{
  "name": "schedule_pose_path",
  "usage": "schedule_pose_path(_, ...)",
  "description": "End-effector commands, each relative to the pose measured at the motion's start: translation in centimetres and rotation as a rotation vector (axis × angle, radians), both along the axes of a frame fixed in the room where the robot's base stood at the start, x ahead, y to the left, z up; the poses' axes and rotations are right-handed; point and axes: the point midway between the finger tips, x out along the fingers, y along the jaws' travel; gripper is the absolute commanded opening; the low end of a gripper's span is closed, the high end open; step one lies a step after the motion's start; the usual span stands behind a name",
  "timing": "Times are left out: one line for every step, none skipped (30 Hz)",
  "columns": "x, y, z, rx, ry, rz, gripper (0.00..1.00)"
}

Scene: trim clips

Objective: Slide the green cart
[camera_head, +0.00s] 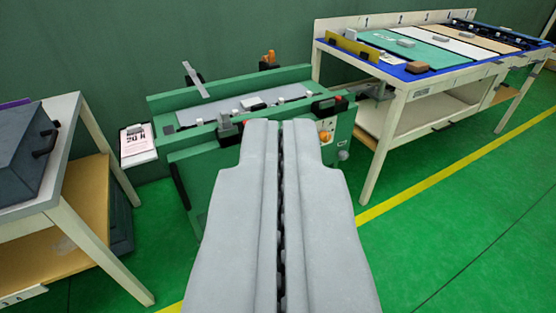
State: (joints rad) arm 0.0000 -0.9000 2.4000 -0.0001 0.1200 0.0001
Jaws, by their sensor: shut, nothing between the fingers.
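The green cart (190,179) stands ahead, left of the middle, against the green wall. It has raised green side walls and a grey strip along its top (203,113) with small light and dark parts on it. A dark and red part and an orange knob (325,137) sit at its right end. My gripper (268,126) is grey, points forward from the bottom middle and is shut and empty. Its tips overlap the cart's near side in the picture and hide part of it. I cannot tell whether they touch it.
A white-legged workbench (398,107) with coloured mats and small items stands close by the cart's right end. At left, a table (95,137) carries a dark grey case (22,150). A printed card (136,140) is at the cart's left end. Green floor (440,215) with a yellow line is clear at right.

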Motion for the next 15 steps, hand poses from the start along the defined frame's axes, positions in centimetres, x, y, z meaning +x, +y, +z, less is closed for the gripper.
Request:
schedule_pose_path(0.0,0.0,0.0,0.0,0.0,0.0,0.0)
schedule_pose_path(0.0,0.0,0.0,0.0,0.0,0.0,0.0)
schedule_pose_path(0.0,0.0,0.0,0.0,0.0,0.0,0.0)
schedule_pose_path(0.0,0.0,0.0,0.0,0.0,0.0,0.0)
schedule_pose_path(0.0,0.0,0.0,0.0,0.0,0.0,0.0)
schedule_pose_path(0.0,0.0,0.0,0.0,0.0,0.0,0.0)
schedule_pose_path(0.0,0.0,0.0,0.0,0.0,0.0,0.0)
schedule_pose_path(0.0,0.0,0.0,0.0,0.0,0.0,0.0)
schedule_pose_path(0.0,0.0,0.0,0.0,0.0,0.0,0.0)
schedule_pose_path(0.0,0.0,0.0,0.0,0.0,0.0,0.0)
schedule_pose_path(0.0,0.0,0.0,0.0,0.0,0.0,0.0)
schedule_pose_path(0.0,0.0,0.0,0.0,0.0,0.0,0.04)
schedule_pose_path(0.0,0.0,0.0,0.0,0.0,0.0,0.1)
schedule_pose_path(0.0,0.0,0.0,0.0,0.0,0.0,0.16)
schedule_pose_path(0.0,0.0,0.0,0.0,0.0,0.0,0.24)
